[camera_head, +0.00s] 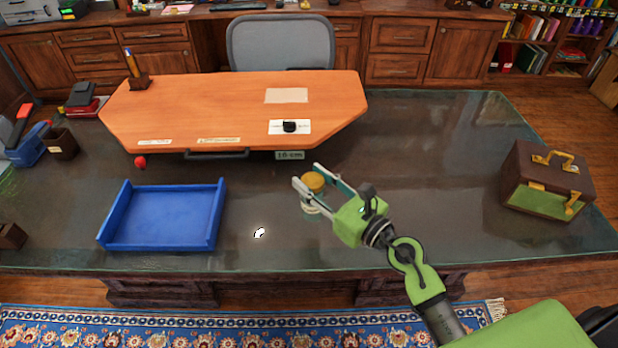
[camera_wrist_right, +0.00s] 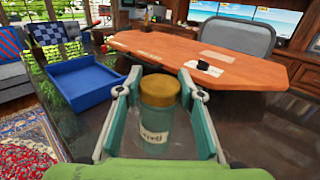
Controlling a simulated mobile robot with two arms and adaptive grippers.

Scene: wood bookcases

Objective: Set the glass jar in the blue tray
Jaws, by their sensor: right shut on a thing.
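The glass jar (camera_head: 312,184) has a gold lid and a pale label, and stands between the fingers of my right gripper (camera_head: 322,182). In the right wrist view the jar (camera_wrist_right: 156,115) is upright, with the teal fingers of the gripper (camera_wrist_right: 158,103) on both sides of it. My right gripper is shut on the jar. I cannot tell whether its base touches the dark tabletop. The blue tray (camera_head: 163,246) lies to the left on the desk, empty and open at the front. It also shows in the right wrist view (camera_wrist_right: 85,64). My left gripper is not in view.
An orange raised board (camera_head: 235,95) stands behind the jar, with a small "16 cm" tag at its edge. A small white item (camera_head: 260,232) lies between the tray and jar. A red ball (camera_head: 140,162) is behind the tray. A brown case (camera_head: 547,180) stands at right.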

